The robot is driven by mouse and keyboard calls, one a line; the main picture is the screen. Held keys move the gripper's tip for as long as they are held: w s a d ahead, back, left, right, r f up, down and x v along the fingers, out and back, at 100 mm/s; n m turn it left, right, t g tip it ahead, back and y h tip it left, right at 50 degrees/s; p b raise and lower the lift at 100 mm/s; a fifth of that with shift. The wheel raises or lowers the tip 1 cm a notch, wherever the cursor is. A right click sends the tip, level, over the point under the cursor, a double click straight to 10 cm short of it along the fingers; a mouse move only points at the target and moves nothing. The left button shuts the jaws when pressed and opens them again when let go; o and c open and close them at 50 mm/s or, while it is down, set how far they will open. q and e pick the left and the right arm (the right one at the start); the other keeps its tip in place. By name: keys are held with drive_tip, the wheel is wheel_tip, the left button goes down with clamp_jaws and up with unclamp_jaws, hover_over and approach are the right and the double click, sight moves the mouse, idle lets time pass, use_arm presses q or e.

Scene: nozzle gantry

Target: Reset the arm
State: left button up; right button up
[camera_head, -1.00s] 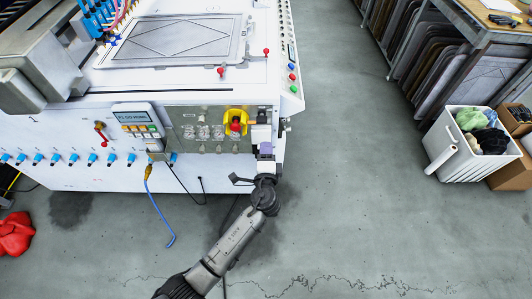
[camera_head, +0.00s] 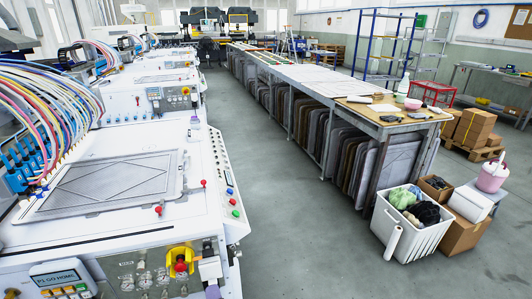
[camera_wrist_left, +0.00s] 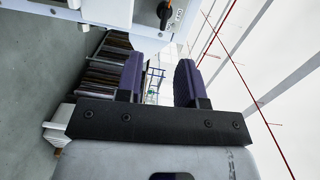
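My left gripper (camera_head: 213,291) shows only as a bit of purple finger at the bottom edge of the head view, in front of the near machine's right front corner. In the left wrist view the left gripper (camera_wrist_left: 160,74) has two purple fingers standing apart with nothing between them. A white part with a black rotary knob (camera_wrist_left: 165,13) lies beyond the fingertips at the top of that view. I cannot tell whether the fingers touch anything. My right gripper is in neither view.
The white machine (camera_head: 130,232) fills the lower left, with a yellow-backed red button (camera_head: 181,264) near the gripper. A long workbench (camera_head: 385,118) runs along the right. A white crate of cloths (camera_head: 405,240) stands at its near end. The grey floor (camera_head: 290,235) between is clear.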

use_arm(q)
drive_tip(key=s+a+r+n+g+h+p, duration=0.1)
drive_tip(key=s+r+n+g+h+p, duration=0.2)
drive_tip(key=s, duration=0.5)
drive_tip(key=s+a+r+n+g+h+p, duration=0.1)
drive_tip(key=s+n+g+h, duration=0.2)
drive_tip(key=s, duration=0.5)
drive_tip(key=s+a+r+n+g+h+p, duration=0.1)
drive_tip(key=s+r+n+g+h+p, duration=0.15)
drive_tip(key=s+n, duration=0.45)
drive_tip(key=s+a+f+m+g+y+p, duration=0.1)
drive_tip(key=s+f+g, duration=0.1)
drive_tip(key=s, duration=0.5)
drive_tip(key=s+a+f+m+g+y+p, duration=0.1)
drive_tip(key=s+a+f+g+p, duration=0.1)
drive_tip(key=s, duration=0.5)
wheel_tip(320, 180, up, 37)
drive_tip(key=p, duration=3.7)
drive_tip(key=shift+s+d+r, duration=0.15)
drive_tip(key=shift+d, duration=0.1)
drive_tip(key=shift+h, duration=0.25)
